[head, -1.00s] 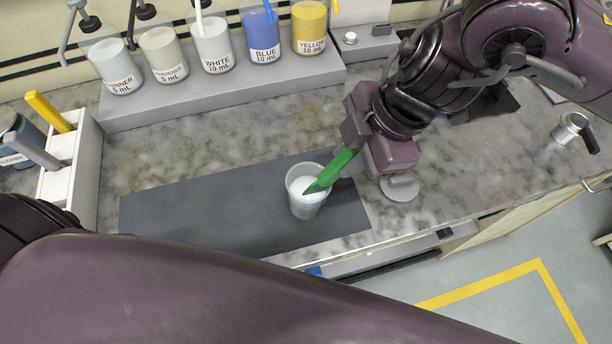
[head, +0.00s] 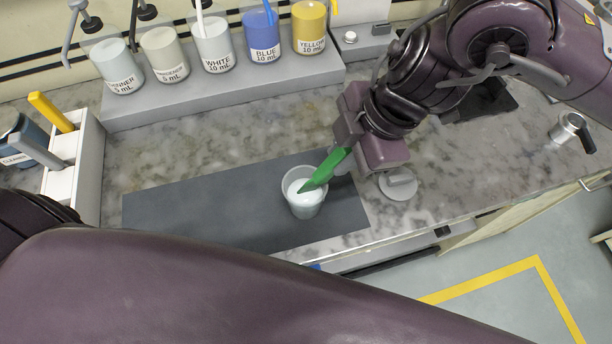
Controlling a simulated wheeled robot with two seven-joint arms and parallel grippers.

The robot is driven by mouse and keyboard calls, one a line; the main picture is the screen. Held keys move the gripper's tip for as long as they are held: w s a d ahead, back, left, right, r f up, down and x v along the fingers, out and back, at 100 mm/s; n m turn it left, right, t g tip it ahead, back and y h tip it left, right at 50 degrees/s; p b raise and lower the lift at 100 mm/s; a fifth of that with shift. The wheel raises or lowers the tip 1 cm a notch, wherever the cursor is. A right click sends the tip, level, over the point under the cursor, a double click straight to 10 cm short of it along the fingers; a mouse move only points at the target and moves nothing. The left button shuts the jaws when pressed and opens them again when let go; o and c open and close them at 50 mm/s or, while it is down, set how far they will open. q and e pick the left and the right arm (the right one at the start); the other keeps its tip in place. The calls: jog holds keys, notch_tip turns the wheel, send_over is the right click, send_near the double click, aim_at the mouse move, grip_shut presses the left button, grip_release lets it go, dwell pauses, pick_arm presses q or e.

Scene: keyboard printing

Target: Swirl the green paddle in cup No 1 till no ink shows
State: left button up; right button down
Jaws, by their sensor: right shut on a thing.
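A clear cup (head: 304,206) stands on the dark grey mat (head: 200,214) and holds white liquid. No number shows on it. My right gripper (head: 358,150) is shut on the green paddle (head: 327,166), just above and right of the cup. The paddle slants down to the left, and its tip reaches into the cup at the white liquid; the end of the tip is hidden in it. The liquid looks plain white, with no coloured streaks that I can make out. My left arm crosses the bottom of the view, but its gripper is out of view.
Thinner, hardener, white, blue (head: 262,37) and yellow (head: 309,28) jars stand on a grey shelf (head: 225,86) at the back. A white rack (head: 88,165) with a yellow-handled tool is at left. A grey disc (head: 398,184) lies right of the mat. The mat's left part is clear.

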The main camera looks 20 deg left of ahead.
jog(key=p+v, duration=0.6)
jog(key=v, duration=0.2)
jog(key=shift+r+p, duration=0.3)
jog(key=shift+p, duration=0.1)
jog(key=shift+d, duration=0.15)
notch_tip(320, 180, up, 4)
jog(key=p, duration=0.3)
dwell(0.8)
